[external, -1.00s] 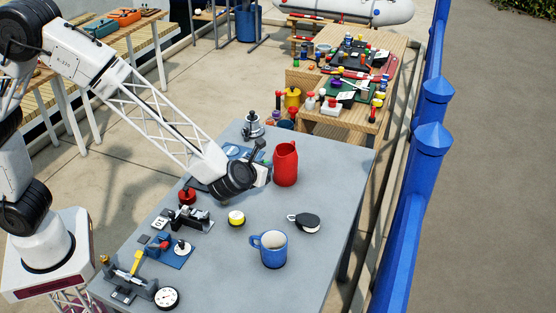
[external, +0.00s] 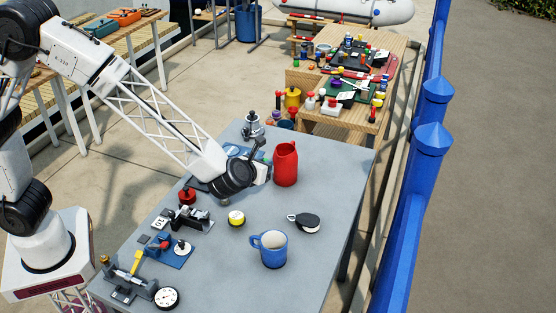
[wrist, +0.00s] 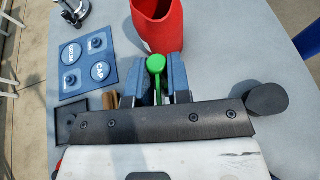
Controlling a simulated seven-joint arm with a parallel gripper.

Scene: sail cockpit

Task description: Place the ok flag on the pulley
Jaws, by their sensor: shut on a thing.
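My gripper (wrist: 157,80) is shut on a green piece with a round head and thin stem, which I take to be the ok flag (wrist: 156,64). The flag stands between the two blue-grey fingers in the wrist view. In the external view my wrist (external: 235,176) is over the table's far left part, beside the red jug, and hides the fingers and flag.
The red jug (external: 285,164) stands close to my gripper. A blue board (wrist: 88,62) with labelled discs lies beside my gripper. Small fittings line the table's left edge.

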